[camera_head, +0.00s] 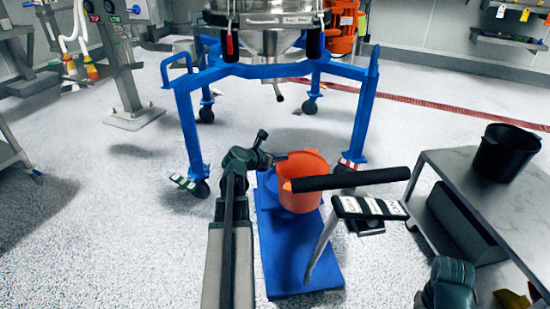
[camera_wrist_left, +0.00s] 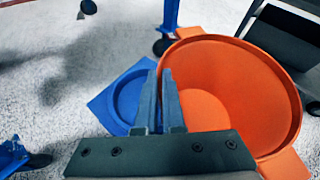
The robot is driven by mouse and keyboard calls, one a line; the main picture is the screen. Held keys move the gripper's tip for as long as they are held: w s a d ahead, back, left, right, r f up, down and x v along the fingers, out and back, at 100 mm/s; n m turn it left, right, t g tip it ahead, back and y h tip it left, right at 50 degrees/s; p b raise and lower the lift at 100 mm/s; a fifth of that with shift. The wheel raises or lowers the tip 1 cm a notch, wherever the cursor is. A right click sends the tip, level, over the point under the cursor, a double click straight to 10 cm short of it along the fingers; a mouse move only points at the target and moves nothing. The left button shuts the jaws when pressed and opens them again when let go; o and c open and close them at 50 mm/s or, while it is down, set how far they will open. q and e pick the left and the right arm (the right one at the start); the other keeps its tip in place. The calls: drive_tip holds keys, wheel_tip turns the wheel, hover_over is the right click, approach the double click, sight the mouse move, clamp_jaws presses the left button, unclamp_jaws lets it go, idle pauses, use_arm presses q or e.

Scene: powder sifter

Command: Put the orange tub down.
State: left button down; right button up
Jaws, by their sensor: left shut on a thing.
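The orange tub (camera_head: 301,190) is upright over the blue platform (camera_head: 300,275) in the head view. My left gripper (camera_head: 277,157) is at the tub's left rim, shut on it. In the left wrist view, the gripper's two fingers (camera_wrist_left: 164,98) are close together beside the left edge of the tub (camera_wrist_left: 238,85). A round blue ring (camera_wrist_left: 128,98) on the platform shows to the left of the tub there. I cannot tell whether the tub's base touches the platform.
A blue wheeled frame (camera_head: 270,70) carrying the steel sifter stands behind the platform. A black bar (camera_head: 350,179) and a display (camera_head: 368,208) on a post stand close to the tub's right. A grey cart (camera_head: 470,185) holding a black bucket (camera_head: 505,152) is at right. Floor at left is clear.

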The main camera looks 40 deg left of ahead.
use_arm(q)
drive_tip(key=w+a+f+b, duration=0.4)
drive_tip(key=w+a, duration=0.3)
drive_tip(key=a, duration=0.4)
drive_tip(key=shift+a+f+b, duration=0.3)
drive_tip(key=shift+f+b, duration=0.05)
drive_tip(key=shift+f, duration=0.05)
drive_tip(key=c, duration=1)
unclamp_jaws()
drive_tip(key=p+v, duration=0.5)
drive_tip(key=v, duration=0.7)
